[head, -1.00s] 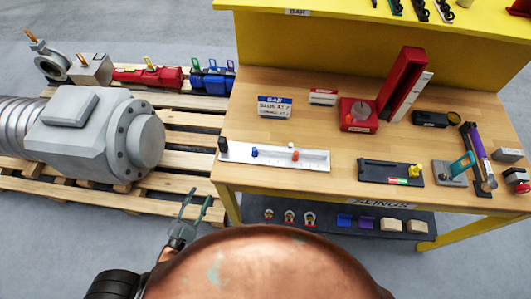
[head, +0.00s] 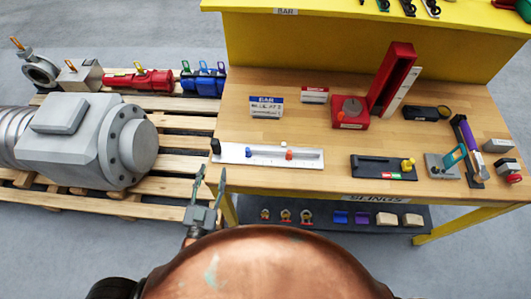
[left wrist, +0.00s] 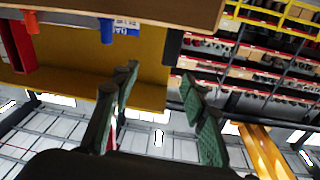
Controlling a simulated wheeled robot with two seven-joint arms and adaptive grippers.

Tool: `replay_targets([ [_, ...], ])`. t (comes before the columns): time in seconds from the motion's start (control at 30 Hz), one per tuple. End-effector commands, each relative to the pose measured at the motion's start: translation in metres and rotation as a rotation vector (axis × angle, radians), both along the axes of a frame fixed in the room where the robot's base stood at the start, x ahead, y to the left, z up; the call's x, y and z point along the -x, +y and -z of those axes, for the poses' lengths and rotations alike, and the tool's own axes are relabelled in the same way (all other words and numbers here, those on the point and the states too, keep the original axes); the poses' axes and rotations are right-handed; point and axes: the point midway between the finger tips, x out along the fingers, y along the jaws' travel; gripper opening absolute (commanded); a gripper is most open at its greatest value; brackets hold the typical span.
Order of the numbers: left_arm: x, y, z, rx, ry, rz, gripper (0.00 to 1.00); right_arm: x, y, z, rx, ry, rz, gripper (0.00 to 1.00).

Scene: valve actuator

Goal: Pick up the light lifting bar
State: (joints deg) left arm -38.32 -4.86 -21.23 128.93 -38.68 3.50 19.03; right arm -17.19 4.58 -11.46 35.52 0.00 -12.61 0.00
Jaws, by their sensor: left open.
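A slim silver bar (head: 270,152) with a blue piece (head: 248,153) and an orange-red piece (head: 289,155) lies along a white plate (head: 232,155) at the front left of the wooden table; I take it for the light lifting bar. The blue and red pieces also show at the top of the left wrist view (left wrist: 106,32), beyond the table edge. My left gripper (head: 210,182) is open and empty, with its fingers upward, in front of the table's front left corner and apart from the bar. Its fingers also show in the left wrist view (left wrist: 158,85). My right gripper is out of view.
A card reading BAR (head: 266,107) stands behind the bar. A red stand (head: 392,80), a black fixture (head: 383,167) and tools occupy the table's right. A lower shelf (head: 325,228) holds small parts. A grey machine (head: 90,140) rests on the left pallet.

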Motion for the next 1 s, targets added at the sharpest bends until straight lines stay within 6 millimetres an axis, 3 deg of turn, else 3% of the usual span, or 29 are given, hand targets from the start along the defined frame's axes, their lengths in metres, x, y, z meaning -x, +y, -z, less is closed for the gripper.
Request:
replay_targets([
  [0.27, -0.003, 0.007, -0.008, 0.114, 0.075, -0.072, 0.41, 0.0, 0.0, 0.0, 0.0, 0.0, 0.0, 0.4],
  [0.6, -0.051, 0.007, -0.007, 0.114, 0.076, -0.072, 0.41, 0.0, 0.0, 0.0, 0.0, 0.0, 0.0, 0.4],
  [1.0, -0.084, 0.008, -0.004, 0.112, 0.075, -0.072, 0.41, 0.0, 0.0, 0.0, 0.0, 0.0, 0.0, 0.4],
])
